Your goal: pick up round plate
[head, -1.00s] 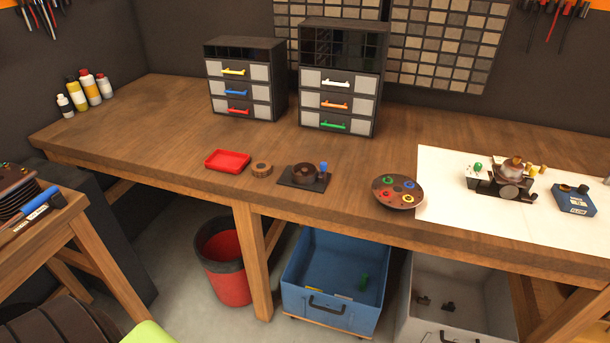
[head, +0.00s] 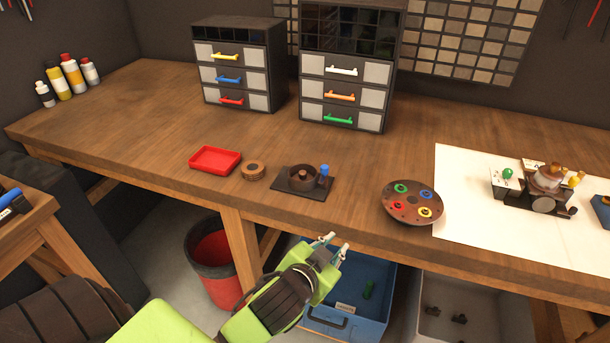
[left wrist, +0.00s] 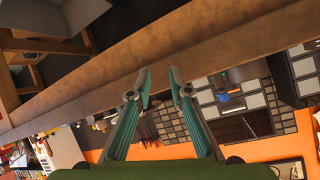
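The round plate (head: 412,203) is dark brown with green, blue, red and yellow rings on it. It lies on the workbench near the front edge, overlapping the white sheet's left side. My left gripper (head: 335,243) is in front of the bench edge, left of and nearer than the plate, not touching it. Its two fingers are apart with nothing between them. In the left wrist view the open fingers (left wrist: 160,92) face the bench edge, and I cannot make out the plate there. My right gripper does not show.
The wooden bench (head: 130,125) has a front edge by my gripper. Left of the plate are a black fixture (head: 288,187), a wooden ring (head: 253,170) and a red tray (head: 214,160). A small machine (head: 545,185) stands on the white sheet (head: 470,230). A blue bin (head: 375,315) sits below.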

